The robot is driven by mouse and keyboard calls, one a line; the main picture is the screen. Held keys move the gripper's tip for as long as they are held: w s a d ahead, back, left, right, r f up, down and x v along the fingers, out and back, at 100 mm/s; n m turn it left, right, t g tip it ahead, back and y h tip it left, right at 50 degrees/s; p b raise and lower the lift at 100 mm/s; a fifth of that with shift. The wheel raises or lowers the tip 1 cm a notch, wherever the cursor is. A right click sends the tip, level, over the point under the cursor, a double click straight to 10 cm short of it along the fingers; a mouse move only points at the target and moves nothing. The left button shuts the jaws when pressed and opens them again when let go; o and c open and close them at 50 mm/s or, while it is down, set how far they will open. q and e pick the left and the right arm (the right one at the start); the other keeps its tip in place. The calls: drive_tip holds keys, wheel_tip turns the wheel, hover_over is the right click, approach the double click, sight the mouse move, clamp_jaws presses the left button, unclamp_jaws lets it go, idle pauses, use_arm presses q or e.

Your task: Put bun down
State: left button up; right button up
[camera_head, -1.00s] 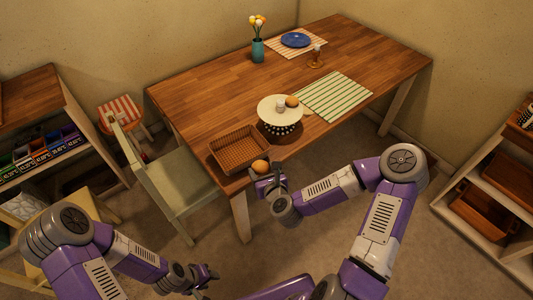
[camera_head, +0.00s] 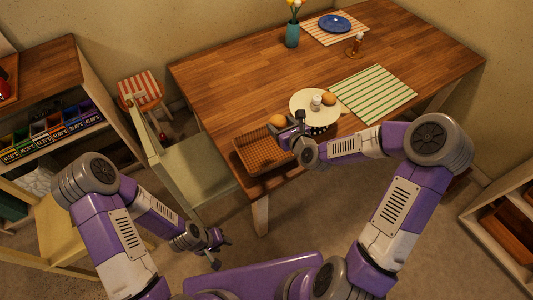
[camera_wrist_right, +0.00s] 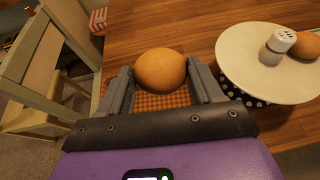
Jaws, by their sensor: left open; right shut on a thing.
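A round brown bun (camera_head: 277,121) is held between the fingers of my right gripper (camera_head: 288,124), which is shut on it. The bun also shows between the fingers in the right wrist view (camera_wrist_right: 161,70). The woven basket (camera_head: 250,150) stands at the table's near left corner, and part of it shows beneath the bun in the right wrist view (camera_wrist_right: 160,101). The gripper is over the basket's far right side; the exact height is unclear. A second bun (camera_head: 328,98) sits on the round cream plate (camera_head: 300,104). My left gripper (camera_head: 217,248) is open and empty, low in front of the table.
A white shaker (camera_head: 316,102) stands on the cream plate, right of my right gripper, above a dotted base. A green-striped mat (camera_head: 374,95), a blue plate (camera_head: 335,23) and a teal vase (camera_head: 292,35) are farther back. A chair (camera_head: 190,165) stands left of the basket.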

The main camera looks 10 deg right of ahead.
drive_tip(key=shift+w+d+f, duration=0.2)
drive_tip(key=shift+w, duration=0.1)
wheel_tip(320, 180, down, 9)
drive_tip(key=b, duration=0.2)
drive_tip(key=shift+w+f+b, duration=0.1)
drive_tip(key=shift+f+b, duration=0.1)
drive_tip(key=shift+b, duration=0.1)
drive_tip(key=shift+f+b, duration=0.6)
drive_tip(key=o, duration=1.1)
drive_tip(key=shift+c, duration=0.2)
